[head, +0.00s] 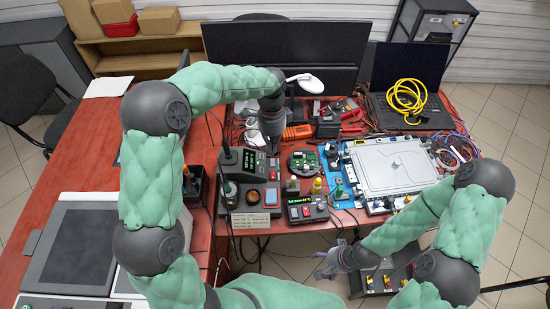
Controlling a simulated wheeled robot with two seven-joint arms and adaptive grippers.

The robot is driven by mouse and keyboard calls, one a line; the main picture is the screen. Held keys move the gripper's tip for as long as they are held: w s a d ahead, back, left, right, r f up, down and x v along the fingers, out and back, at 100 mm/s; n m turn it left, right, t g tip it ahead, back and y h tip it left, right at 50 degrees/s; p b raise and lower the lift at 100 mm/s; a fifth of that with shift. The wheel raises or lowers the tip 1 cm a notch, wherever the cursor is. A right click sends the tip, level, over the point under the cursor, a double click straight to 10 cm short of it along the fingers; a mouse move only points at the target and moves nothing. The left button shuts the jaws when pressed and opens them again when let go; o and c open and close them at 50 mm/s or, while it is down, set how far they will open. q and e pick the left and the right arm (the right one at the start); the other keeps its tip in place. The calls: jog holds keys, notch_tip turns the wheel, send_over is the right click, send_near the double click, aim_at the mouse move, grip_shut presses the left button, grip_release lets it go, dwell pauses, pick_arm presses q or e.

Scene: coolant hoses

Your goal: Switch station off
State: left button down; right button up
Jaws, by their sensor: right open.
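A dark station (258,195) with a small green display stands at the front of the red table, left of centre. A smaller dark unit (307,210) with a green display and coloured knobs stands to its right. I cannot tell which one the task means, or the state of any switch. My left gripper (273,146) points down just behind the right side of the larger station; its fingertips are small and unclear, so I cannot tell whether it is open. My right gripper (322,266) is open and empty, low in front of the table, apart from both units.
A blue mat (337,191) and a large grey metal case (392,170) lie to the right. A green circuit board (304,162), a monitor (285,48), an orange tool (298,132) and a yellow cable coil (406,97) crowd the table.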

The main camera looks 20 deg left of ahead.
aim_at(272, 179)
pick_arm(q)
jog(key=f+b, duration=0.1)
jog(key=f, duration=0.3)
jog(key=s+f+b, duration=0.1)
jog(key=f+b, duration=0.1)
jog(key=f, duration=0.3)
jog(key=s+f+b, duration=0.1)
jog(key=f, duration=0.3)
jog(key=shift+s+d+f, duration=0.1)
jog(key=shift+d+f, duration=0.1)
jog(key=shift+f, duration=0.05)
jog(key=shift+b, duration=0.3)
